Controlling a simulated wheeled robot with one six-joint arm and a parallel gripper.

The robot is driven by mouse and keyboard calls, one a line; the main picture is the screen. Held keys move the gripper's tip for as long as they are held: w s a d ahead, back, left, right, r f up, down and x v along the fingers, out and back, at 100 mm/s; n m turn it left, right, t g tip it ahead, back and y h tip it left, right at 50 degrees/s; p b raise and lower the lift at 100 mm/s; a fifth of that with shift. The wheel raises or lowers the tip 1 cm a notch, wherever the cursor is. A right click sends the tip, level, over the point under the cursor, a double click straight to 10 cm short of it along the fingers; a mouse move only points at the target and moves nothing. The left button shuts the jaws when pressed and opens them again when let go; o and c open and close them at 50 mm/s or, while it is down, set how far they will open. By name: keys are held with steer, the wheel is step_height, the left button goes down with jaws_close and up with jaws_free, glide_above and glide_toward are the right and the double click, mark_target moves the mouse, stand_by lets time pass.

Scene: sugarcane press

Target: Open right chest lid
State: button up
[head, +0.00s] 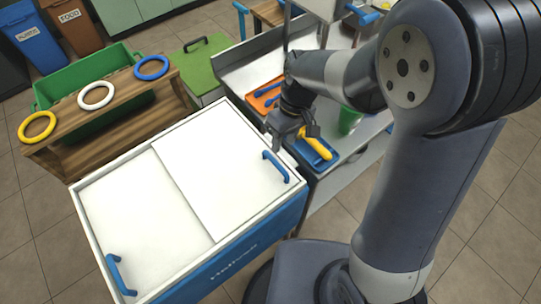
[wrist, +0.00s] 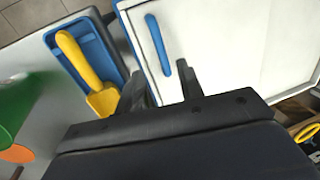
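The white chest (head: 83,205) has two white sliding lids and a blue front. The right lid (head: 215,165) overlaps the left lid (head: 140,215) and carries a blue handle (head: 276,167) near its right edge. The left lid has its own blue handle (head: 120,275). In the wrist view the right lid's handle (wrist: 158,45) lies just beyond my fingertips, roughly between them in the picture. My gripper (wrist: 160,76) is open, with nothing between its fingers. In the head view my gripper (head: 300,133) hangs beside the chest's right edge, apart from the handle.
A blue tray (head: 325,161) with a yellow scoop (head: 316,143) lies on the metal counter, close to my gripper. An orange tray (head: 262,92) and a green cup (head: 350,120) stand near. A wooden rack (head: 95,135) with three rings stands left of the chest.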

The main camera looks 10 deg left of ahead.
mark_target(277, 163)
steer(key=f, duration=0.5)
steer(key=s+a+f, duration=0.1)
steer(key=f, duration=0.2)
steer(key=shift+s, duration=0.1)
steer(key=shift+r, duration=0.1)
jaws_close()
